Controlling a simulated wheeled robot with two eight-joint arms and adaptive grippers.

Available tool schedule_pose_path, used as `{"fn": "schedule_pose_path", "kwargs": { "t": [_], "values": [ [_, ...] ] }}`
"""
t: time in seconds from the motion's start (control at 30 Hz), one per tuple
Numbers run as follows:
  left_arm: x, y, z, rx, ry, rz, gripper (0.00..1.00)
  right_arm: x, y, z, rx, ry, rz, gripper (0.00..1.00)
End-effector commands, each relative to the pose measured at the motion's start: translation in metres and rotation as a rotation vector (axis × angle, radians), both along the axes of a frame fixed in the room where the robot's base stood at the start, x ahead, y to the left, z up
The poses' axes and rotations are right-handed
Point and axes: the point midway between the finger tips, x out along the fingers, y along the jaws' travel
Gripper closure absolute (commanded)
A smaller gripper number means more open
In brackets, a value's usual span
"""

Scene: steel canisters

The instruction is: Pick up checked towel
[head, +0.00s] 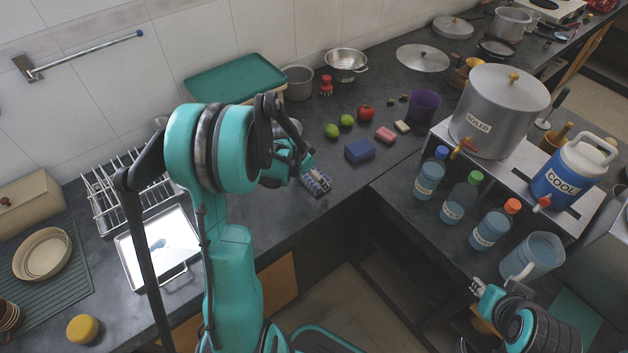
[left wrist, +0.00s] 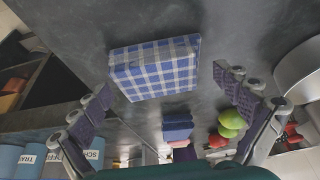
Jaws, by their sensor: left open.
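The blue and white checked towel (head: 317,183) lies folded on the dark counter near its front edge. In the left wrist view the towel (left wrist: 155,67) lies ahead of the fingertips. My left gripper (head: 303,166) is right by the towel in the head view, and its arm hides part of the counter. In the left wrist view my left gripper (left wrist: 164,84) has its fingers wide apart with nothing between them. My right gripper (head: 477,287) is at the lower right, below the bottles; its jaws are too small to judge.
A blue sponge (head: 360,150), a pink sponge (head: 385,134), limes (head: 332,131) and a tomato (head: 366,112) lie beyond the towel. A metal tray (head: 128,262) and dish rack (head: 103,213) stand left. Bottles (head: 430,175) and a steel canister (head: 497,122) stand right.

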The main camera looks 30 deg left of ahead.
Motion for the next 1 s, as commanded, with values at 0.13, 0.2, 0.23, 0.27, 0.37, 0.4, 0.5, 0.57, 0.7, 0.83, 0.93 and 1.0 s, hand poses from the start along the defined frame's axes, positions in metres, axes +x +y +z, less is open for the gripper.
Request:
{"fn": "schedule_pose_path", "kwargs": {
  "t": [0.13,0.2,0.23,0.27,0.37,0.4,0.5,0.57,0.7,0.83,0.93,1.0],
  "values": [
    [0.0,0.0,0.001,0.0,0.0,0.0,0.26,0.0,0.0,0.001,0.0,0.0,0.0,0.7],
    [0.0,0.0,0.001,0.0,0.0,0.0,0.44,0.0,0.0,0.001,0.0,0.0,0.0,0.7],
    [0.0,0.0,0.001,0.0,0.0,0.0,0.44,0.0,0.0,0.001,0.0,0.0,0.0,0.7],
    [0.0,0.0,0.001,0.0,0.0,0.0,0.44,0.0,0.0,0.001,0.0,0.0,0.0,0.7],
    [0.0,0.0,0.001,0.0,0.0,0.0,0.45,0.0,0.0,0.0,0.0,0.0,0.0,0.7],
    [0.0,0.0,0.001,0.0,0.0,0.0,0.45,0.0,0.0,0.0,0.0,0.0,0.0,0.7],
    [0.0,0.0,0.001,0.0,0.0,0.0,0.45,0.0,0.0,0.001,0.0,0.0,0.0,0.7],
    [0.0,0.0,0.002,0.0,0.0,0.0,0.45,0.0,0.0,0.001,0.0,0.0,0.0,0.7],
    [0.0,0.0,0.012,0.0,0.0,0.0,0.45,0.0,0.0,0.007,0.0,0.0,0.0,0.7],
    [0.0,0.0,0.031,0.0,0.0,0.0,0.45,0.0,0.0,0.016,0.0,0.0,0.0,0.7],
    [0.001,-0.005,0.05,-0.001,0.0,-0.004,0.45,0.0,0.0,0.025,0.0,0.0,0.0,0.7],
    [0.003,-0.023,0.058,0.0,-0.001,-0.006,0.45,0.0,0.0,0.03,0.0,0.0,0.0,0.7]
  ]
}}
